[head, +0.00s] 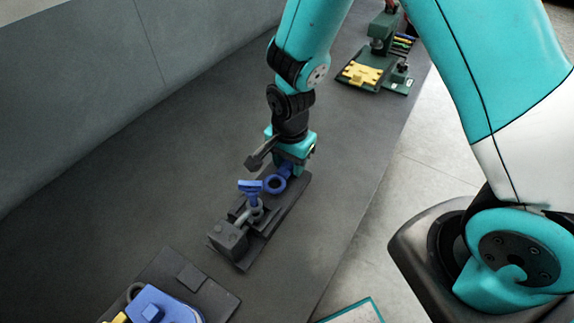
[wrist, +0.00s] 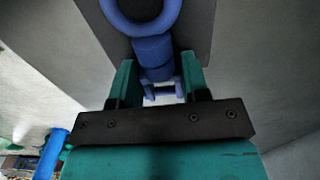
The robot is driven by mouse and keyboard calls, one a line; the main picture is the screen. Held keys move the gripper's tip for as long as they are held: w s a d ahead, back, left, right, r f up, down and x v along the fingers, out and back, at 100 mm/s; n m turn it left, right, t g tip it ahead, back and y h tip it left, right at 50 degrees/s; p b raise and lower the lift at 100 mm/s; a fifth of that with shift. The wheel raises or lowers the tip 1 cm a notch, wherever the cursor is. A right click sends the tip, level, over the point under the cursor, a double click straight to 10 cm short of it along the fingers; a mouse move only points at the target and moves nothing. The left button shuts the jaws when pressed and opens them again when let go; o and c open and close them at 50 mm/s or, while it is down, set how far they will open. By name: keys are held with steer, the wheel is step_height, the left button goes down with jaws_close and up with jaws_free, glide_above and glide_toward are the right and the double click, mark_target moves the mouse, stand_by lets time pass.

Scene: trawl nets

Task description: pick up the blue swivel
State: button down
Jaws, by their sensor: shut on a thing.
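The blue swivel (wrist: 153,48) lies between the two teal fingers of my gripper (wrist: 158,62) in the wrist view, with its round ring past the fingertips. In the head view its ring (head: 275,184) shows just below my gripper (head: 288,170), over the far end of a dark grey base plate (head: 291,198). My gripper is shut on the swivel's body. The fingers hide part of the swivel in the head view. I cannot tell whether the swivel touches the plate.
A grey clamp block (head: 229,238) with a blue-handled part (head: 250,187) stands on the same plate, close to my gripper. A blue device (head: 158,305) sits at the bottom left. A green stand (head: 380,70) with a yellow piece is further back. Bare bench lies left.

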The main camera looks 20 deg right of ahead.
steer(key=shift+r, duration=0.15)
step_height(320, 180, up, 20)
steer(key=b, duration=0.1)
steer(key=shift+f, duration=0.25)
stand_by(0.5)
step_height(320, 180, down, 19)
steer(key=shift+f+p, duration=0.2)
steer(key=shift+p, duration=0.5)
steer(key=shift+f, duration=0.2)
steer(key=c, duration=0.6)
jaws_free()
